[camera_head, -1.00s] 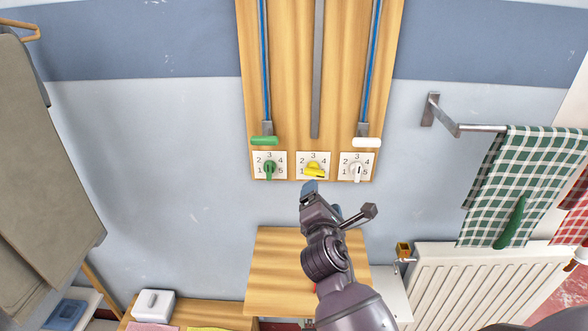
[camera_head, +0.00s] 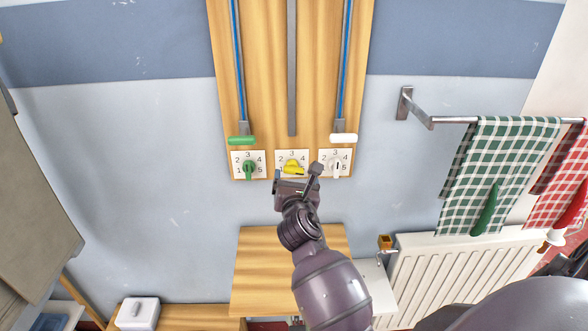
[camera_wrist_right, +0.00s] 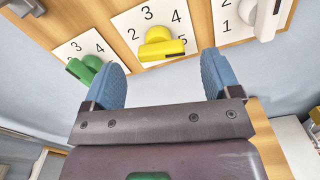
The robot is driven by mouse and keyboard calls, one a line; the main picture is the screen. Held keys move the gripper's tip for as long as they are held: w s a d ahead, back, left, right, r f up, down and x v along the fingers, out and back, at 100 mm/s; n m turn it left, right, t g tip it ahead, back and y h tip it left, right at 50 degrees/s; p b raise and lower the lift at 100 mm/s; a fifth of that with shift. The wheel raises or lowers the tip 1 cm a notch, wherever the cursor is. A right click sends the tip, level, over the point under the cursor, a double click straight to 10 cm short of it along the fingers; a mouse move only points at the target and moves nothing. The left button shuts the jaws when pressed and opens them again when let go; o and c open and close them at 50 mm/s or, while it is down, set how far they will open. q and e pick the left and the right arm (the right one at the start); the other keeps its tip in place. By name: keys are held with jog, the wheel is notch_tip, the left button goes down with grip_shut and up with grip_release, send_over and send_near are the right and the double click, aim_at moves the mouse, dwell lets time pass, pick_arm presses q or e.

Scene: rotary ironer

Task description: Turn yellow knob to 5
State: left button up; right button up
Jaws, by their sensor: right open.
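The yellow knob (camera_head: 292,168) sits on the middle numbered plate (camera_head: 281,157) at the foot of the wooden board. In the right wrist view the yellow knob (camera_wrist_right: 158,46) has its dark-marked end pointing right, close beneath the 5; the exact setting is hard to judge. My right gripper (camera_head: 296,178) is open just below the plate. In the wrist view its two blue fingertips (camera_wrist_right: 161,76) are spread wide on either side of the knob's lower area, with nothing between them. I cannot see contact with the knob. My left gripper is not in view.
A green knob (camera_head: 249,168) is left and a white knob (camera_head: 336,167) right, near my right finger. Above them are a green handle (camera_head: 241,140) and a white handle (camera_head: 344,138). A wooden surface (camera_head: 262,270) lies below. A radiator (camera_head: 460,270) and towel rail (camera_head: 455,120) are right.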

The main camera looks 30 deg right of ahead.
aim_at(295, 171)
jog(key=shift+x, duration=2.45)
jog(key=shift+c, duration=0.2)
jog(key=c, duration=0.9)
jog(key=shift+f+m+p, duration=0.15)
jog(key=shift+m+p, duration=0.35)
jog(key=shift+m, duration=1.4)
jog(key=o, duration=0.9)
jog(key=shift+o, duration=0.2)
jog(key=v, duration=1.1)
